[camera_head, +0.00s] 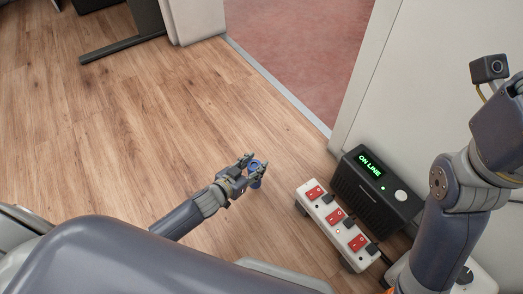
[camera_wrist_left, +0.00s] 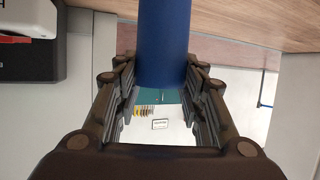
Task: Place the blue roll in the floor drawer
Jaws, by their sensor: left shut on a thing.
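The blue roll (camera_head: 257,172) is between the fingers of my left gripper (camera_head: 252,165), above the wooden floor in the middle of the head view. In the left wrist view the blue roll (camera_wrist_left: 163,42) runs up out of the top edge, with its lower end between the two dark fingers of the left gripper (camera_wrist_left: 160,82). The left gripper is shut on it. I cannot make out the floor drawer in either view. My right arm shows at the right edge of the head view; its gripper is out of the picture.
A white power strip (camera_head: 338,228) with red switches and a black box (camera_head: 372,190) with a green "ON LINE" display stand right of my left gripper. A pale panel (camera_head: 420,85) rises behind them. Wooden floor (camera_head: 130,120) lies clear to the left; reddish carpet (camera_head: 300,45) begins beyond a grey strip.

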